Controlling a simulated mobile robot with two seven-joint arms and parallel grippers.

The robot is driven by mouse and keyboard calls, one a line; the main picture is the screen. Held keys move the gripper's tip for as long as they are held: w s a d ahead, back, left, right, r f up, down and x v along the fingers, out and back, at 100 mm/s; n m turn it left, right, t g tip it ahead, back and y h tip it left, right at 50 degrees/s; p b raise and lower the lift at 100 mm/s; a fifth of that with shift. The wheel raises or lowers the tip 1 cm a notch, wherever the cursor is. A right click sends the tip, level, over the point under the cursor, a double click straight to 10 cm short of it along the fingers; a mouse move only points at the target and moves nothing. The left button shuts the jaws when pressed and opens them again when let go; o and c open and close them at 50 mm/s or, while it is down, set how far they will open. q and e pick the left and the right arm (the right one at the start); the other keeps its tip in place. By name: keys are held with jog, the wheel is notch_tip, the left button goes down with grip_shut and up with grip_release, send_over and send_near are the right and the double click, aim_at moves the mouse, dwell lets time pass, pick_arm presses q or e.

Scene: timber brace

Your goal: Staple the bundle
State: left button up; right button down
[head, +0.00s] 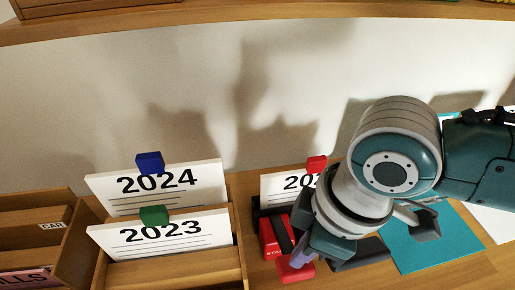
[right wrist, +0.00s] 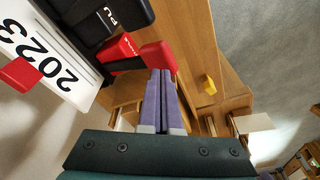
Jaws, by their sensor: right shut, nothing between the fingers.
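The red stapler (head: 272,240) stands on the wooden desk, lettering on its side, partly hidden by my right gripper. My right gripper (head: 301,257) is shut and empty, its purple fingers at the stapler's red front end. In the right wrist view the closed fingertips (right wrist: 159,74) lie right by the red end of the stapler (right wrist: 157,56); I cannot tell whether they touch. A white paper bundle marked 2023 (right wrist: 42,52) with a red clip (right wrist: 20,74) stands behind the stapler; in the head view my gripper partly hides this bundle (head: 279,186). My left gripper is not in view.
A wooden holder at left has sheets marked 2024 (head: 155,190) with a blue clip and 2023 (head: 160,235) with a green clip. A teal sheet (head: 440,240) lies at right. A white wall stands behind.

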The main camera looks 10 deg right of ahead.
aim_at(301, 271)
jog(key=shift+f, duration=0.2)
dwell(0.3)
jog(key=shift+f+b, duration=0.75)
jog(key=shift+f, duration=0.05)
jog(key=shift+f+b, duration=0.9)
jog(key=shift+f, duration=0.5)
jog(key=shift+s+a+f, duration=0.1)
jog(key=shift+s+f, duration=0.35)
jog(key=shift+f, duration=0.1)
notch_tip(301, 271, up, 9)
jog(key=p, duration=0.9)
jog(key=shift+r, duration=0.15)
